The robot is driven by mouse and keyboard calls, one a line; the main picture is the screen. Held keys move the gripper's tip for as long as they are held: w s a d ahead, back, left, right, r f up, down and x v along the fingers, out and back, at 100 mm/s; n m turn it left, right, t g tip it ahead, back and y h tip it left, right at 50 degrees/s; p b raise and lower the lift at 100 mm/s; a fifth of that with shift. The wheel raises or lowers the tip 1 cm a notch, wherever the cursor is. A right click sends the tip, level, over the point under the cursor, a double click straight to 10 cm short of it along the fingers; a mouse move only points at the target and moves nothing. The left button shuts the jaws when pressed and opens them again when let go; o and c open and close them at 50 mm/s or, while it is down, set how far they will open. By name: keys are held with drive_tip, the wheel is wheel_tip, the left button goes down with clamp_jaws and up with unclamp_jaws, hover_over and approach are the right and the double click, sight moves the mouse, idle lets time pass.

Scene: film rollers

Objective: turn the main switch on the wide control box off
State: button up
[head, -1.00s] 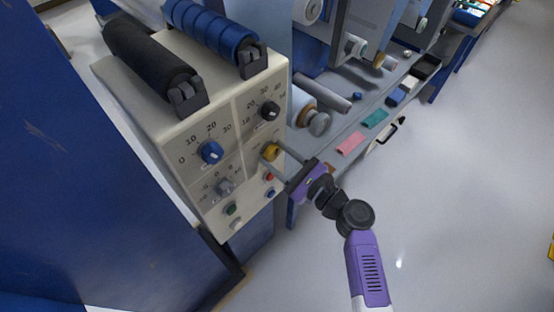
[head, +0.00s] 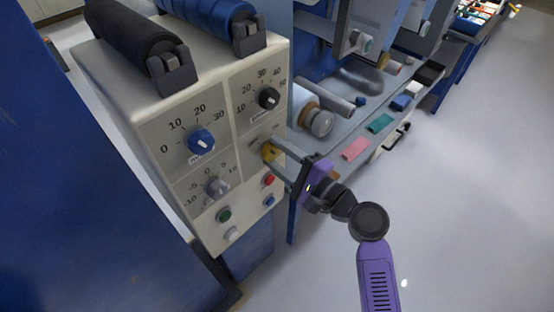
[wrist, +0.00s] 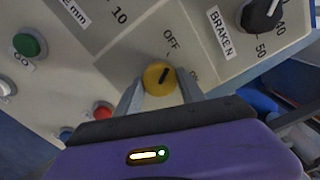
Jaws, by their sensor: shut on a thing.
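The wide control box (head: 150,120) is cream-coloured and fills the left middle of the head view. Its main switch is a round yellow knob (head: 270,153) on the right side of the front panel. In the wrist view the yellow knob (wrist: 158,80) has a black pointer mark tilted up and right, between the OFF and ON labels, nearer ON. My gripper (head: 273,150) reaches in from the right and is shut on the knob, one finger on each side. The wrist view shows the two grey fingers (wrist: 159,90) flanking the knob; the exact contact is partly hidden.
A black knob (head: 268,98) sits above the switch. A red button (head: 269,180) and a blue button (head: 268,201) sit below it. Blue (head: 201,141) and grey (head: 216,187) knobs are to the left.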

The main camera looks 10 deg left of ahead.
drive_tip(key=shift+n+b, duration=0.4)
drive_tip(key=shift+n, duration=0.3)
drive_tip(key=o, duration=1.4)
drive_tip(key=shift+c, duration=0.2)
drive_tip(key=shift+d, duration=0.1)
drive_tip(key=v, duration=0.7)
drive_tip(key=shift+s+d, duration=0.25)
